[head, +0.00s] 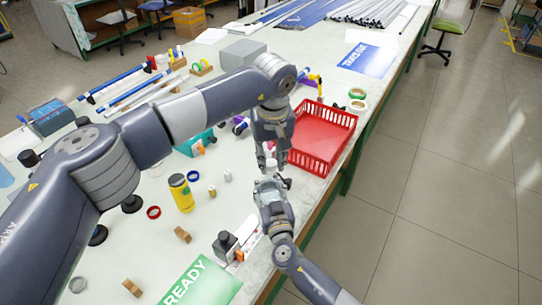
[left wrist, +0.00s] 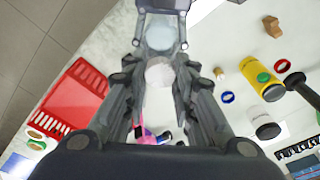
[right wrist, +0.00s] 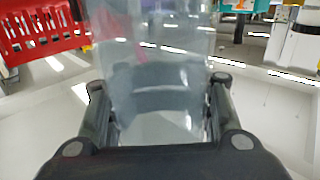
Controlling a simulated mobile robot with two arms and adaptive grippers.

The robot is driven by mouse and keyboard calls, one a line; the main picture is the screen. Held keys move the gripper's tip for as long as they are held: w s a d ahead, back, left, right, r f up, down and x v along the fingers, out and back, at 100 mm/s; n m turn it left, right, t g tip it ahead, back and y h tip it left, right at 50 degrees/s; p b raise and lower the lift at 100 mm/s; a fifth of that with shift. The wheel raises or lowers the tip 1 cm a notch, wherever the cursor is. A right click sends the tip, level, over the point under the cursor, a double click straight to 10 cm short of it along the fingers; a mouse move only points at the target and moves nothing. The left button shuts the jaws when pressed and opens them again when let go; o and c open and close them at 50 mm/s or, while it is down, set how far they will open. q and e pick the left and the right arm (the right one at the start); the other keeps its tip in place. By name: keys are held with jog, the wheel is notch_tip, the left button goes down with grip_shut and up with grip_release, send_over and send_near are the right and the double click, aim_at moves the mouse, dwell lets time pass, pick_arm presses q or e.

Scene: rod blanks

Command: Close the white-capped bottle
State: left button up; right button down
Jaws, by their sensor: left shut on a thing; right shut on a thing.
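My left gripper (head: 271,158) points down and is shut on the white cap (left wrist: 160,73), which shows between its fingers in the left wrist view. My right gripper (head: 268,182) is below it, shut on the clear bottle (right wrist: 160,85), which fills the middle of the right wrist view. The bottle's round pale top (left wrist: 160,38) shows beyond the cap in the left wrist view, partly hidden. In the head view the cap is just above the bottle. I cannot tell whether the two touch.
A red basket (head: 322,137) stands right beside the grippers. A yellow bottle (head: 181,193), a blue ring (head: 193,176), a red ring (head: 153,212) and small blocks lie to the left. A black-capped bottle (head: 225,245) and a green READY mat (head: 203,284) are nearer.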

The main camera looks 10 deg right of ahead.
pick_arm(q)
jog(key=shift+f, duration=0.3)
jog(key=m, duration=0.4)
jog(key=shift+a, duration=0.1)
jog(key=m+h, duration=0.1)
jog(key=m, duration=0.4)
jog(key=shift+w+m, duration=0.1)
jog(key=shift+m, duration=0.3)
jog(key=o, duration=0.6)
jog(key=shift+o, duration=0.2)
